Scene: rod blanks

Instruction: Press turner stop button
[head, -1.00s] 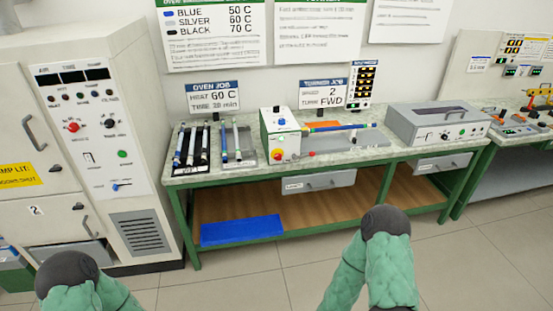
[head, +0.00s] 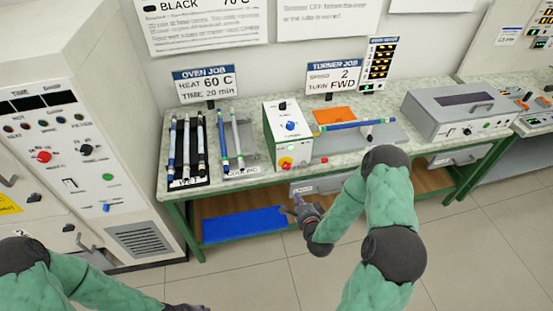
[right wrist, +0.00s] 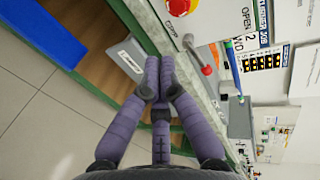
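The turner (head: 288,137) is a white box on the bench with a black knob, a blue knob and, low on its front, a red button on a yellow ring (head: 286,163). This button also shows at the top edge of the right wrist view (right wrist: 181,5). A blue and white rod (head: 345,126) extends from the turner. My right gripper (head: 299,201) is in front of the bench, below the button and apart from it. In the right wrist view its fingers (right wrist: 160,62) are together and empty. My left gripper (head: 186,307) barely shows at the bottom edge.
A red-knobbed lever (right wrist: 206,70) is right of the button. Rods lie in a rack (head: 188,150) and a cooling holder (head: 236,143) to the left. A drawer (head: 321,184) hangs under the bench top. A blue mat (head: 243,224) lies on the lower shelf.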

